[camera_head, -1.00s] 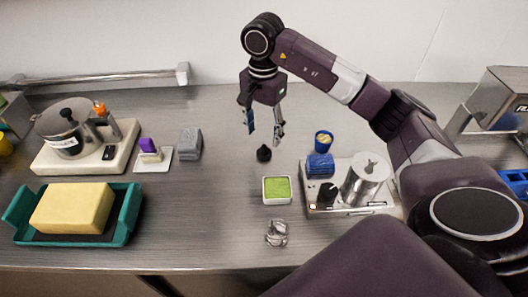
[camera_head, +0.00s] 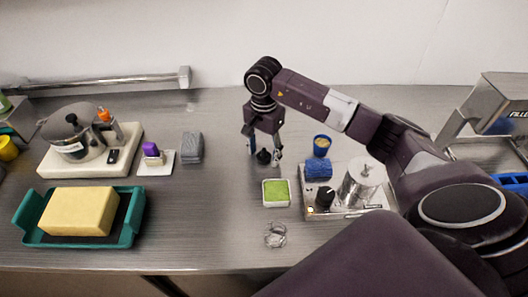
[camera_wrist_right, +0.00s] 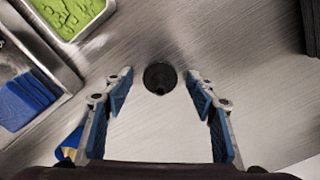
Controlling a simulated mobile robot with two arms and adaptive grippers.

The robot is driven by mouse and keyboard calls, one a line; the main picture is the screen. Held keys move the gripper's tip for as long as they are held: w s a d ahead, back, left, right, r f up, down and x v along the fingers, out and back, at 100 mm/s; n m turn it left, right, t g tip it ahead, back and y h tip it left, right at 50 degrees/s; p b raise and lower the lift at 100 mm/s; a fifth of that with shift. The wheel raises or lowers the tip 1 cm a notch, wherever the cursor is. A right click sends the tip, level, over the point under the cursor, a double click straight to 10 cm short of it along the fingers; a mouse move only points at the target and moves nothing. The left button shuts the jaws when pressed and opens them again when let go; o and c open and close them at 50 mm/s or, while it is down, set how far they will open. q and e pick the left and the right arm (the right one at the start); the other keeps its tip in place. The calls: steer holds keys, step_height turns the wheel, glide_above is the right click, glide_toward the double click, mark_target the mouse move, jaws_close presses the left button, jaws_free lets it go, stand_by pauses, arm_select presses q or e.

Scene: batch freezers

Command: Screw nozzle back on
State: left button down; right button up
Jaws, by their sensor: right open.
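A small black piece, which looks like the nozzle (camera_head: 263,157), stands on the steel counter near the middle. In the right wrist view, the nozzle (camera_wrist_right: 160,77) is a dark round shape between my fingertips. My right gripper (camera_head: 264,153) is open and points down at it, with one finger on each side. In the right wrist view, the gripper (camera_wrist_right: 160,80) shows a gap between each fingertip and the nozzle. A steel cylinder (camera_head: 359,186) and a black knob-like part (camera_head: 325,195) stand on a tray (camera_head: 345,212) to the right. My left gripper is not in view.
A green-filled square dish (camera_head: 277,193) sits just in front of the nozzle, with crumpled clear material (camera_head: 275,235) nearer. A blue block (camera_head: 318,167) and blue cup (camera_head: 321,145) are to the right. Counter left of the gripper is clear up to a grey block (camera_head: 192,147).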

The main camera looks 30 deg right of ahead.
steer(key=shift+c, duration=0.3)
steer(key=c, duration=0.8)
step_height(320, 180, up, 11)
steer(key=b, duration=0.3)
steer(key=shift+w+r, duration=0.15)
step_height(320, 180, up, 9)
steer(key=p, duration=0.1)
glide_above(263, 149)
steer(key=shift+d, duration=0.1)
